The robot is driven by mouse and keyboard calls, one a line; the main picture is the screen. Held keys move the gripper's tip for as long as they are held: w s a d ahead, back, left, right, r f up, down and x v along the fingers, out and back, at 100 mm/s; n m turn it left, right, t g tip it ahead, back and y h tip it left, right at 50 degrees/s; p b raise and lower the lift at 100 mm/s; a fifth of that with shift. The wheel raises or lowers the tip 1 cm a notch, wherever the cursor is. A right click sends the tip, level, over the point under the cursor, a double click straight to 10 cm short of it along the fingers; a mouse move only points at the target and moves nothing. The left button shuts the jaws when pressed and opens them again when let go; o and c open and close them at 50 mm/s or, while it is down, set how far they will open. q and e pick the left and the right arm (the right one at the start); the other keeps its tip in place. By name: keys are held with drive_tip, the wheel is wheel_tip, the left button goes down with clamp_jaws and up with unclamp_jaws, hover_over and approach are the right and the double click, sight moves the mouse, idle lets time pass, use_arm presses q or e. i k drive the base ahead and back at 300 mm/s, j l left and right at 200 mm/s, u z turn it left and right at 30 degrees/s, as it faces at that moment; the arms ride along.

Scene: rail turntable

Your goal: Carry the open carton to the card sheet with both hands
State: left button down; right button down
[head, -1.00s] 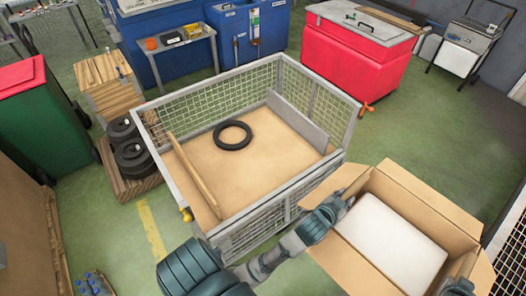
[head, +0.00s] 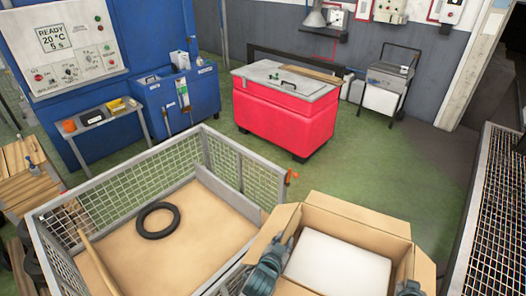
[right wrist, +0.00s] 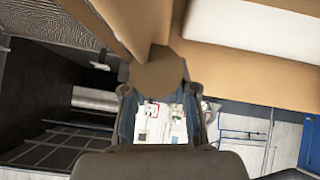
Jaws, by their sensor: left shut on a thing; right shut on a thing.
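The open carton (head: 362,226) is brown with raised flaps and holds a white block (head: 337,262). It is at the bottom right of the head view, beside the mesh cage's right corner. My left gripper (head: 270,262) is shut on the carton's left wall. My right gripper (head: 412,288) is at its right side, mostly cut off by the frame edge. In the right wrist view my right gripper (right wrist: 160,95) is shut on a flap or wall of the carton (right wrist: 250,75). A flat tan sheet (head: 190,245) covers the cage floor; I cannot tell whether it is the card sheet.
The mesh cage (head: 222,160) holds a black tyre ring (head: 158,220) and a wooden bar (head: 97,265). A red chest (head: 285,115) stands behind, with blue cabinets (head: 170,98) to its left. Green floor (head: 400,160) is clear behind the carton. A dark grating (head: 500,210) is at right.

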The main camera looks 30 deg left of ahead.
sight(192, 255)
drive_tip(key=i+l+u, duration=0.2)
drive_tip(key=u, duration=0.3)
drive_tip(key=i+l+u, duration=0.15)
drive_tip(key=u, duration=0.35)
drive_tip(key=i+l+u, duration=0.1)
drive_tip(key=l+u, duration=0.6)
drive_tip(key=u, duration=0.3)
drive_tip(key=l+u, duration=0.35)
drive_tip(key=u, duration=0.15)
